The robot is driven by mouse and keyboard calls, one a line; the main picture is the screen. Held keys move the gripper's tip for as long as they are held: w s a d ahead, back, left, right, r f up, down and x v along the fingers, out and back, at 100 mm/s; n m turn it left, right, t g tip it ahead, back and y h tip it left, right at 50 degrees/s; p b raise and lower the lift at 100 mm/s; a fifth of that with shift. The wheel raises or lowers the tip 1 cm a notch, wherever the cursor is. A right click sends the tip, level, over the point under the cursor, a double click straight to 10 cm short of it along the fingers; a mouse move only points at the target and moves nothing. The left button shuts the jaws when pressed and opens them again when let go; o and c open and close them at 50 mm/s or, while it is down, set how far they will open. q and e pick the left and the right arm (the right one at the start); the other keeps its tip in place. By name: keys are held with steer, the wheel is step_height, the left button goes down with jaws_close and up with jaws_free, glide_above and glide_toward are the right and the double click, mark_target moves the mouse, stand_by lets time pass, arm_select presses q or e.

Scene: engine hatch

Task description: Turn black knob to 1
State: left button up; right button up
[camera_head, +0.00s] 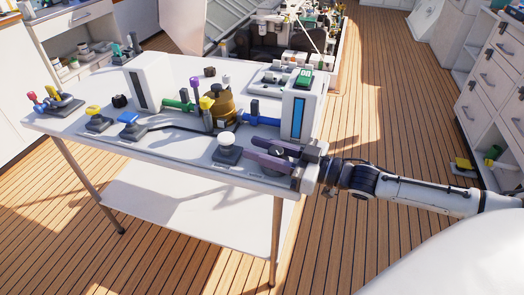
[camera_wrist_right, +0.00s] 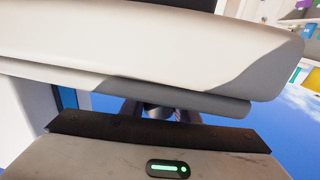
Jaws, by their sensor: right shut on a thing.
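My right gripper (camera_head: 252,148) reaches in from the right over the front right corner of the white table (camera_head: 165,165). Its two long purplish fingers point left and are shut around a dark knob (camera_head: 278,153) on a round grey base near the table edge. In the right wrist view a dark grey part of the knob (camera_wrist_right: 158,110) shows in the narrow gap between the jaws. The fingers hide most of the knob, and I cannot read its setting. My left gripper is not in view.
A white-topped button (camera_head: 227,140) stands close left of the fingers. A white post with a blue strip (camera_head: 300,115) rises just behind them. Levers, a brass valve (camera_head: 219,105) and two other small black knobs (camera_head: 120,101) (camera_head: 210,72) stand farther away.

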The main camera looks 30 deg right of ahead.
steer(key=shift+a+n+g+y+b, duration=0.1)
steer(key=shift+n+g+y+b, duration=0.3)
steer(key=shift+y, duration=0.1)
steer(key=shift+s+a+n+y, duration=0.1)
steer(key=shift+n+y, duration=0.2)
steer(key=o, duration=1.1)
steer(key=shift+g, duration=0.3)
steer(key=shift+c, duration=0.2)
steer(key=p+v, duration=0.3)
steer(key=v, duration=0.6)
steer(key=shift+s, duration=0.15)
steer(key=shift+s+d, duration=0.35)
steer(key=shift+d, duration=0.05)
